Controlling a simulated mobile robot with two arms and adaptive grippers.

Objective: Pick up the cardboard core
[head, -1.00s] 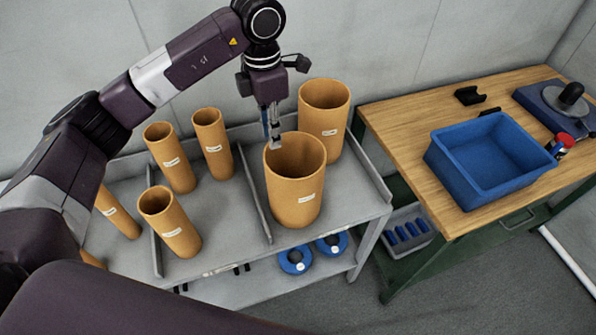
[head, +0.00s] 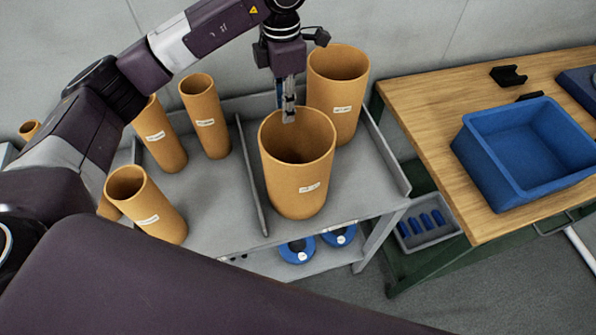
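Several tan cardboard cores stand upright on the grey shelf. The nearest large core (head: 297,180) is wide, open at the top and has a white label. A second large core (head: 337,98) stands behind it to the right. Narrower cores stand to the left: one at the front (head: 148,210), one at the back (head: 206,122) and one behind my arm (head: 160,138). My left gripper (head: 289,116) points down at the far rim of the nearest large core. Its fingers look close together, and whether they grip the wall is too small to tell. My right gripper is out of view.
A grey divider (head: 250,178) separates the large cores from the narrow ones. A wooden bench (head: 432,140) at the right holds a blue bin (head: 495,175) and a black holder (head: 508,75). Blue rolls (head: 297,251) lie on the lower shelf.

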